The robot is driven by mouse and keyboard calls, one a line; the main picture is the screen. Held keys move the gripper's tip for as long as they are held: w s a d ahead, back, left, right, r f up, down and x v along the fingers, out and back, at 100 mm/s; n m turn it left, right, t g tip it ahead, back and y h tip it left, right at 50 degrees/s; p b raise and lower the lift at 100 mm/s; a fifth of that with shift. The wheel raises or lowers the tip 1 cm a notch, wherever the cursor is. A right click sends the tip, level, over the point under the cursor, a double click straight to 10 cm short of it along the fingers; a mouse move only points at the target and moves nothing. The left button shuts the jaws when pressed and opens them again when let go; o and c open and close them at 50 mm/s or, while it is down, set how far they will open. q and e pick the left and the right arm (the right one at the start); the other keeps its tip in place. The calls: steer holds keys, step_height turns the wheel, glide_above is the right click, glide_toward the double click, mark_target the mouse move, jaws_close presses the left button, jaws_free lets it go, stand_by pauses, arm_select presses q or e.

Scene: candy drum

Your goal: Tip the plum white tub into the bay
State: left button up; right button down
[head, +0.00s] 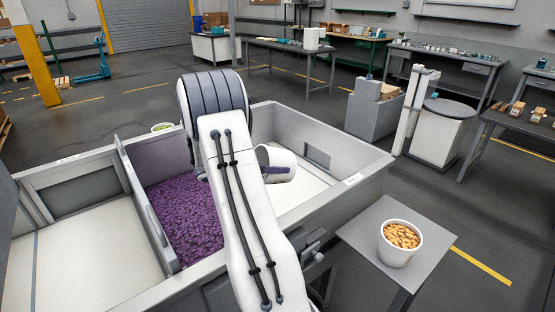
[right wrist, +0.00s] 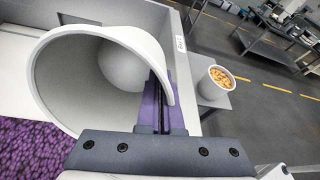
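The white tub (head: 284,157) is tipped on its side above the bin, with its mouth toward the left. In the right wrist view the tub (right wrist: 60,42) shows a bare grey inside, with no candy visible in it. My right gripper (right wrist: 163,103) is shut on the tub's wall, with its fingers at the rim. In the head view the right gripper (head: 281,171) is partly hidden by my arm. The bay (head: 148,212) with plum candy (head: 188,215) lies left of the tub. My arm covers part of this bay. My left gripper is not in view.
A divider separates the plum bay from an empty-looking left bay (head: 80,268). The right compartment (head: 310,192) has a bare white floor. A white tub of orange candy (head: 397,258) stands on a grey side table (head: 360,226). A tub with green contents (head: 162,127) stands behind the bin.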

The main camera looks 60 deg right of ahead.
steer(key=t+y+p, duration=0.1)
steer(key=y+p, duration=0.1)
steer(key=p, duration=0.1)
steer(key=s+d+t+y+p, duration=0.1)
steer(key=p, duration=0.3)
steer(key=shift+d+y, duration=0.25)
steer(key=shift+y, duration=0.15)
steer(key=shift+d+f+p, duration=0.1)
steer(key=shift+f+p, duration=0.05)
steer(key=shift+p, duration=0.2)
steer(key=shift+f, duration=0.3)
